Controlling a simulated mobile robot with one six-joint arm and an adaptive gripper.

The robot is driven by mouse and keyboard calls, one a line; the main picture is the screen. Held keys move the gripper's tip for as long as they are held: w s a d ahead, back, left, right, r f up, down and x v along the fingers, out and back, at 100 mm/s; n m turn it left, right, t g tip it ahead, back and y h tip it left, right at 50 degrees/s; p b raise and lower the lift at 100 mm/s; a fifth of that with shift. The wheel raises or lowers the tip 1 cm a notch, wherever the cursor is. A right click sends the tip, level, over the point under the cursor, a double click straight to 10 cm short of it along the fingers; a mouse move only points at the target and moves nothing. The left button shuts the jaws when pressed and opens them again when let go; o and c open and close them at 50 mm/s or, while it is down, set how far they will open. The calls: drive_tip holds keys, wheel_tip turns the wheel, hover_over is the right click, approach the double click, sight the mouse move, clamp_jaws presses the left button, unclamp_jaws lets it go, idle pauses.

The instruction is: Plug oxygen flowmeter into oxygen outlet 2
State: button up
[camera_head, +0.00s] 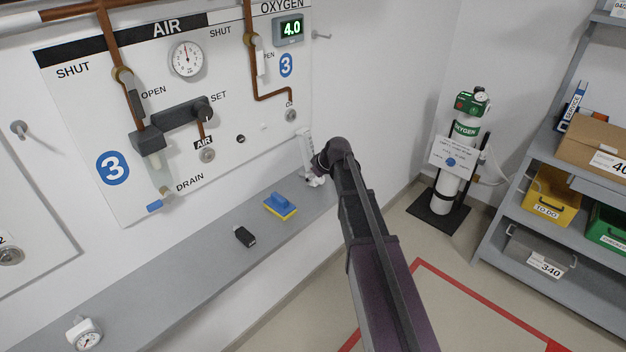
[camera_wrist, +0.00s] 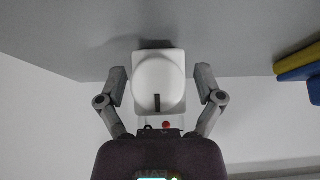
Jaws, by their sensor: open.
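A whitish, partly clear upright object (camera_head: 306,146), which looks like the flowmeter, stands at the wall end of the ledge, partly hidden by my wrist. In the wrist view a white rounded body with a dark slot (camera_wrist: 158,88) sits between my fingers. My gripper (camera_wrist: 160,73) is open, one finger on each side of it, with small gaps. In the head view my gripper (camera_head: 316,180) is low beside that object, mostly hidden by my wrist. A round outlet (camera_head: 291,115) is under the oxygen pipe on panel 3. Another outlet (camera_head: 10,256) is at the left edge, near a partly cut-off 2.
On the grey ledge (camera_head: 190,262) lie a blue-yellow sponge (camera_head: 281,206), a black item (camera_head: 245,236) and a white gauge (camera_head: 84,333). The air valve block (camera_head: 180,118) juts from the panel. An oxygen cylinder (camera_head: 455,160) and shelves (camera_head: 530,180) stand right.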

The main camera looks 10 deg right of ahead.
clamp_jaws()
drive_tip(key=shift+r, duration=0.1)
drive_tip(key=shift+r, duration=0.1)
drive_tip(key=shift+r+p, duration=1.3)
drive_tip(key=shift+p, duration=0.2)
drive_tip(key=shift+r, duration=0.1)
